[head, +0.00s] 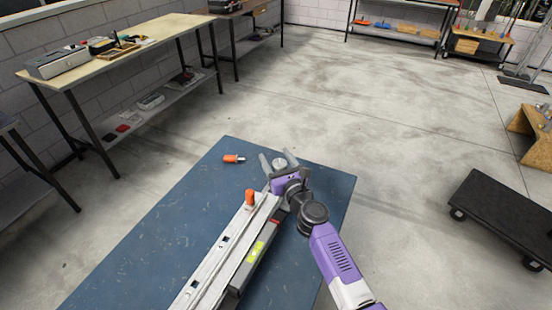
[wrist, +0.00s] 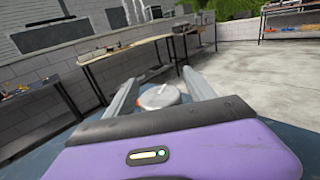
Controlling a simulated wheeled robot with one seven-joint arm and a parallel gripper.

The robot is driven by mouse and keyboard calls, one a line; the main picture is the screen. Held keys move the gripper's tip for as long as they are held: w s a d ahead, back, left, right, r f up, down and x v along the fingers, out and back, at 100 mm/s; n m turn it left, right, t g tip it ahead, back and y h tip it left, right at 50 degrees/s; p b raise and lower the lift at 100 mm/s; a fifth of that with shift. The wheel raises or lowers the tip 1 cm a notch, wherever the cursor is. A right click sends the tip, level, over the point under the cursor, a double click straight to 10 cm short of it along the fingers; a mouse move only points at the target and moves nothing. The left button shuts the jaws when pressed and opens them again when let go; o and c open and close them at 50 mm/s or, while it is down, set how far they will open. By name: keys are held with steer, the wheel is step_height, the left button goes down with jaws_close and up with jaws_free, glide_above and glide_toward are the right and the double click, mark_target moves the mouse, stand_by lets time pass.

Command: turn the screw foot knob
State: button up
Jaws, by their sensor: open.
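A round light-grey knob (head: 279,164), which looks like the screw foot knob, is at the far end of the long metal rail (head: 222,252) on the blue tabletop. The same knob shows in the wrist view (wrist: 158,96) as a flat disc with a small dark mark on top. My gripper (head: 278,158) is open, with one finger on each side of the knob. It also shows in the wrist view (wrist: 161,80), where the knob lies between the two fingers. I cannot tell whether either finger touches it. The knob's underside is hidden.
An orange upright knob (head: 250,198) stands on the rail close to my gripper. A small orange-handled piece (head: 233,159) lies on the blue tabletop (head: 180,210) to the left. A black platform cart (head: 510,215) stands on the floor at right. The tabletop's left side is clear.

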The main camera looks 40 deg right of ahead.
steer(key=c, duration=1.3)
steer(key=shift+h, duration=0.3)
steer(key=shift+d+f+m+g+h+b, duration=0.1)
steer(key=shift+m+g+h+b, duration=0.6)
steer(key=shift+m+h, duration=0.35)
steer(key=m+g+h, duration=0.1)
steer(key=m+g+h+b, duration=0.2)
steer(key=shift+s+d+h, duration=0.25)
steer(key=shift+d+h, duration=0.1)
steer(key=shift+s+d+m+g+h+b, duration=0.15)
steer(key=shift+s+m+g+h+b, duration=0.05)
steer(key=shift+m+g+h+b, duration=0.6)
steer(key=shift+s+d+m+g+h+b, duration=0.1)
steer(key=shift+s+m+g+h+b, duration=0.1)
steer(key=shift+m+g+h+b, duration=0.55)
steer(key=shift+g, duration=0.45)
